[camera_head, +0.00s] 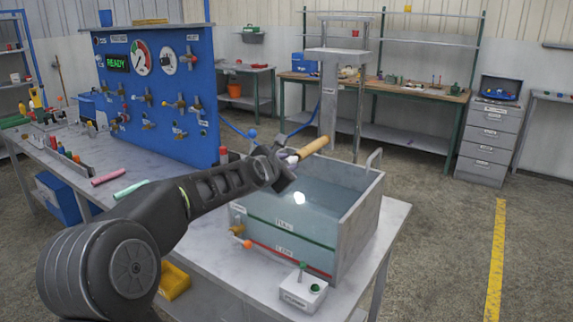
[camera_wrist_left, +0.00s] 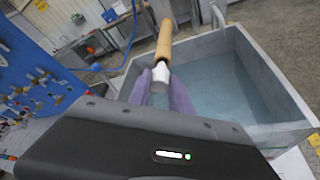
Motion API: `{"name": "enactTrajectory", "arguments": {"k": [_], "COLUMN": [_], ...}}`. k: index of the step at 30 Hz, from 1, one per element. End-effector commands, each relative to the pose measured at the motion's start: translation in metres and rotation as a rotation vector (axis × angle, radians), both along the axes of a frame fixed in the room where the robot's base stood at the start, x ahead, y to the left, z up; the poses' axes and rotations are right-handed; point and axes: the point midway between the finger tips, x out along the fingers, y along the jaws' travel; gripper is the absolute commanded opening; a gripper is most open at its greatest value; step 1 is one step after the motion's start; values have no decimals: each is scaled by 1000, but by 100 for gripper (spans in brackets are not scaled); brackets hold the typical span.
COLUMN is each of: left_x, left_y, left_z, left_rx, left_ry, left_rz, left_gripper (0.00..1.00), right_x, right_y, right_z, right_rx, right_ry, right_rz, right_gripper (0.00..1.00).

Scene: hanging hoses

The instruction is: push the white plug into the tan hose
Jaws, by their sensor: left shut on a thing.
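My left gripper (camera_head: 285,165) is shut on the white plug (camera_head: 292,159), above the near side of the water tank. In the left wrist view the white plug (camera_wrist_left: 160,75) sits between the two purplish fingers of the gripper (camera_wrist_left: 162,86). The tan hose (camera_head: 313,147) extends from the far end of the plug, up and to the right. In the left wrist view the tan hose (camera_wrist_left: 165,40) is in line with the plug, and their ends appear to meet. I cannot tell how deep the plug sits in the hose. My right gripper is not in view.
The open water tank (camera_head: 362,205) stands on the grey table (camera_head: 395,212) under the gripper. A blue panel (camera_head: 205,110) with gauges and valves is at the left. A grey post (camera_head: 328,100) stands behind the tank. A small box with a green knob (camera_head: 303,289) is in front.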

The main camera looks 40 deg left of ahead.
Motion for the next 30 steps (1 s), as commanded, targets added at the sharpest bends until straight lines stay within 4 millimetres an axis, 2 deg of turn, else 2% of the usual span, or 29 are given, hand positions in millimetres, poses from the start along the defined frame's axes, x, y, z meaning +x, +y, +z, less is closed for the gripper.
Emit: {"name": "enactTrajectory", "arguments": {"k": [30], "left_x": [9], "left_y": [0], "left_z": [1], "left_rx": [0], "left_ry": [0], "left_rz": [0], "left_gripper": [0], "right_x": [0], "right_y": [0], "right_z": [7], "right_rx": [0], "right_ry": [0], "right_rz": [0], "right_gripper": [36]}}
